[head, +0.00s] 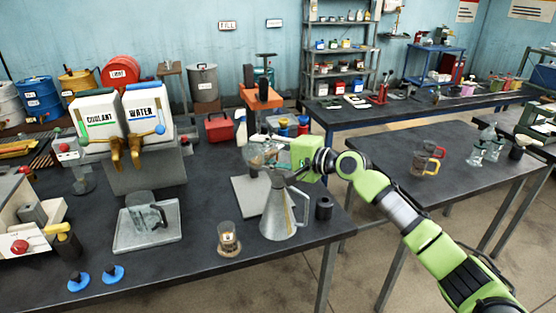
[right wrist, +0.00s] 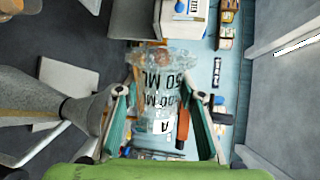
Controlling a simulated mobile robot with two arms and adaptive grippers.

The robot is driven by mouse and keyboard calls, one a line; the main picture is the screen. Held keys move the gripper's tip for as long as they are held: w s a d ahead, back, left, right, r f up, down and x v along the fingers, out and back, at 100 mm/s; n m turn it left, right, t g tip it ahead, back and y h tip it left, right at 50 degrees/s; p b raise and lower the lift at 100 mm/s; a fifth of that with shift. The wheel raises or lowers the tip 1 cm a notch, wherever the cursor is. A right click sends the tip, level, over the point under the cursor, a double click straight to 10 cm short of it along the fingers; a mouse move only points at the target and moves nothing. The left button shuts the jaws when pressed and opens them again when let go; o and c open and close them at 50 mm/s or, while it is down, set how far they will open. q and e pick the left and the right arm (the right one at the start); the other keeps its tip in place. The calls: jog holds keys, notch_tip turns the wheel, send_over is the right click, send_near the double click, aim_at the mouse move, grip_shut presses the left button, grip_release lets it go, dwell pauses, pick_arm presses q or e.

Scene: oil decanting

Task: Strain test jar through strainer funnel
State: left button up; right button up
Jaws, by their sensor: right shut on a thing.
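My right gripper (head: 285,156) is shut on a clear jar (head: 261,153), held above the table just behind and above the tip of a grey metal cone-shaped vessel with a handle (head: 279,216). In the right wrist view the jar (right wrist: 160,98) lies between my fingers, with black ML markings and something brownish at its far end. The jar looks tipped over, but its exact tilt is unclear. The metal cone (right wrist: 45,95) is at left in that view. I cannot tell whether the cone is the strainer funnel. My left gripper is not in view.
A small labelled glass (head: 228,240) stands left of the cone, and a black cylinder (head: 323,208) right of it. A glass pitcher (head: 147,212) stands on a metal tray (head: 130,243). The coolant (head: 97,120) and water (head: 143,108) dispensers stand behind.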

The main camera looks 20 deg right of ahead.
jog(key=shift+d+f+m, duration=0.1)
jog(key=shift+f+m, duration=0.05)
jog(key=shift+m, duration=0.25)
jog(key=shift+w, duration=0.1)
